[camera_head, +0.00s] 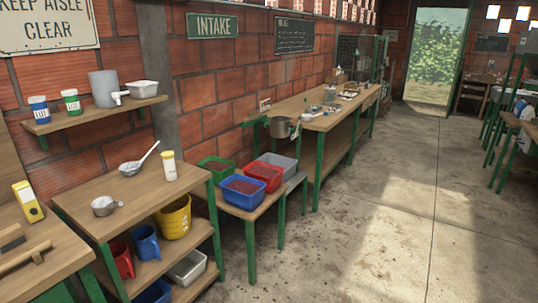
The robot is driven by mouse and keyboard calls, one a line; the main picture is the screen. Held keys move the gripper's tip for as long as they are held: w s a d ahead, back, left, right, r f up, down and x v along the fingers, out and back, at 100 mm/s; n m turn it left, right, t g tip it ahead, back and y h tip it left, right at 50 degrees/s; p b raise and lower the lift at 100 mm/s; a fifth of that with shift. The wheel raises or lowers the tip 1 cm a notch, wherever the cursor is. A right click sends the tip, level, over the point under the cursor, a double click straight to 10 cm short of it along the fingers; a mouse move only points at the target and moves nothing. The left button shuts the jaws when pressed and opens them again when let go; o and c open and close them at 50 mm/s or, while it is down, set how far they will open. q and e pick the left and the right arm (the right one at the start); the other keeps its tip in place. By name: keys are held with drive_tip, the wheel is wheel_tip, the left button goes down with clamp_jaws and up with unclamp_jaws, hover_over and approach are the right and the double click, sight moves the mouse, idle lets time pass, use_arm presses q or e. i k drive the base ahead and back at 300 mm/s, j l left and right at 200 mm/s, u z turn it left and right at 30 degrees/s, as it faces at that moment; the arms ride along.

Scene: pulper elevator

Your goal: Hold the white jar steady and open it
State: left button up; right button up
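A white jar with a yellowish lid (169,166) stands upright on the top board of a wooden shelf unit (130,192), near its back right part. The lid appears to be on. Two smaller jars stand on the wall shelf at the upper left: a blue and white one (38,110) and a green and white one (72,102). Neither of my grippers shows in the head view, and nothing touches the white jar.
A yellow bucket (174,217) sits below. Blue, red and green crates stand on a low bench to the right. The concrete floor (370,230) is open at the right.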

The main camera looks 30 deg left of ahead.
sight(169, 165)
drive_tip(key=i+u, duration=0.25)
drive_tip(key=i, duration=0.3)
drive_tip(key=i+l+u, duration=0.25)
drive_tip(key=i, duration=0.3)
drive_tip(key=i+l+u, duration=0.25)
drive_tip(key=i, duration=0.3)
